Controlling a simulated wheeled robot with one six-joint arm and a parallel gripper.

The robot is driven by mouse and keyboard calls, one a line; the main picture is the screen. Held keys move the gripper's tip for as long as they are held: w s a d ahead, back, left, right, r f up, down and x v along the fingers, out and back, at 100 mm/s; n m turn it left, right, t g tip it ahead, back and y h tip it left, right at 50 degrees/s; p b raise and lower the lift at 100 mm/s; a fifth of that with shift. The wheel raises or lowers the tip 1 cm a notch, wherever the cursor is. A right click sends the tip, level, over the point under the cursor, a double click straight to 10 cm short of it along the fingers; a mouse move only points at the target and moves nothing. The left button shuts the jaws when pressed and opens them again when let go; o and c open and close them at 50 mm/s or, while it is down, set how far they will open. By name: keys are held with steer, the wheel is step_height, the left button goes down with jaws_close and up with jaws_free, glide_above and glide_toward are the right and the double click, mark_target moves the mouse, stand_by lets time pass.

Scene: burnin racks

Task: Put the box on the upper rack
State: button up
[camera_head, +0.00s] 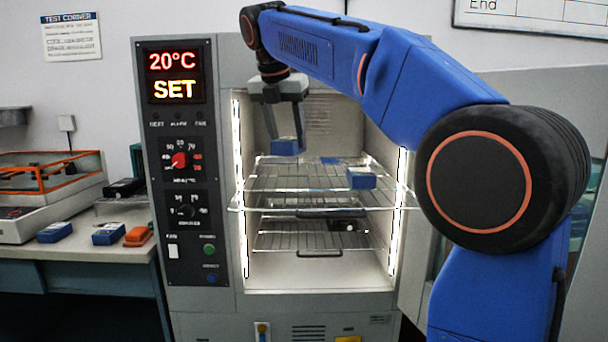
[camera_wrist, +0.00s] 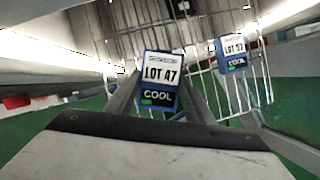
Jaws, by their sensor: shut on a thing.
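The box (camera_head: 286,146) is a small blue block held in my gripper (camera_head: 288,151), above the left part of the upper rack (camera_head: 290,187) inside the open chamber. In the wrist view the box (camera_wrist: 159,78) shows a white label reading LOT 47 and COOL, with a green mark, and sits between both fingers. The upper rack is a wire shelf; its bars also show in the wrist view (camera_wrist: 262,92). In the head view there is a gap between box and rack.
Another blue box (camera_head: 362,178) stands on the upper rack's right side, also labelled COOL (camera_wrist: 235,54). A lower wire rack (camera_head: 300,240) carries a dark object (camera_head: 346,222). Lit chamber walls stand close on both sides. The control panel (camera_head: 182,200) reads 20°C, SET. Blue boxes sit on the left bench (camera_head: 90,252).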

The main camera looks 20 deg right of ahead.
steer(key=shift+f, duration=4.3)
steer(key=shift+s+f, duration=0.1)
steer(key=o, duration=1.2)
steer(key=v, duration=1.2)
